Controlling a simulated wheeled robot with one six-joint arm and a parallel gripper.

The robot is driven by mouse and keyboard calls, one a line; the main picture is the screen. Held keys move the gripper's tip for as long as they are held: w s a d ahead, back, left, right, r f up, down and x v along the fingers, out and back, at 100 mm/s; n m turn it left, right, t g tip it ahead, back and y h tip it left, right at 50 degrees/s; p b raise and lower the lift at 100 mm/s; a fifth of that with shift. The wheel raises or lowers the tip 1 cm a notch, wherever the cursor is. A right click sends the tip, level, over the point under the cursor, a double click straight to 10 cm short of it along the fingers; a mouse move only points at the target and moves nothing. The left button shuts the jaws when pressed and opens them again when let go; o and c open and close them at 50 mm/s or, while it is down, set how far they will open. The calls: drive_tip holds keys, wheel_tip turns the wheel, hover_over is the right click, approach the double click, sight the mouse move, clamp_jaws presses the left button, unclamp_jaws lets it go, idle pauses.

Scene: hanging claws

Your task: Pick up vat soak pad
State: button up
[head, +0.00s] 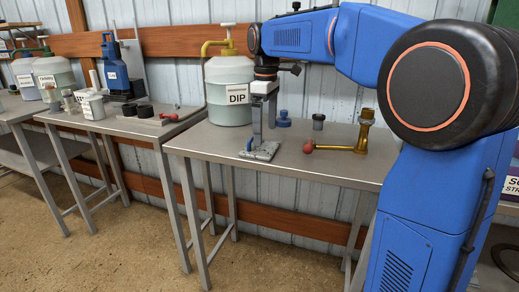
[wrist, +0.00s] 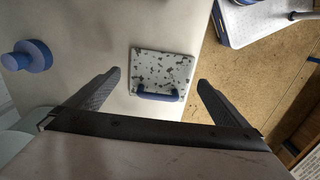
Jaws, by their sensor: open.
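The vat soak pad (head: 260,151) is a flat, speckled grey square lying on the metal table near its front edge. In the wrist view the pad (wrist: 163,72) shows a blue handle (wrist: 158,95) along its near side. My gripper (head: 256,146) hangs over the pad, pointing down. In the wrist view my gripper (wrist: 159,82) is open, with one finger on each side of the pad and handle. The fingers look apart from the pad. I cannot tell the exact height of the fingertips above the table.
A white DIP jug (head: 228,95) stands behind the gripper. A blue knob-like part (head: 283,119) and a dark cup (head: 318,122) stand behind the pad. A brass fitting with a red ball (head: 309,147) lies to the right. The table's front edge (head: 280,172) is close.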

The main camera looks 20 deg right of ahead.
sight(262, 148)
drive_tip(key=shift+w+a+f, duration=0.1)
drive_tip(key=shift+a+f, duration=0.1)
drive_tip(key=shift+f, duration=1.1)
drive_tip(key=shift+w+a+f, duration=0.1)
drive_tip(key=shift+a+f, duration=0.1)
drive_tip(key=shift+f, duration=1.05)
drive_tip(key=c, duration=0.8)
drive_tip(key=shift+c, duration=0.2)
wheel_tip(262, 148, up, 10)
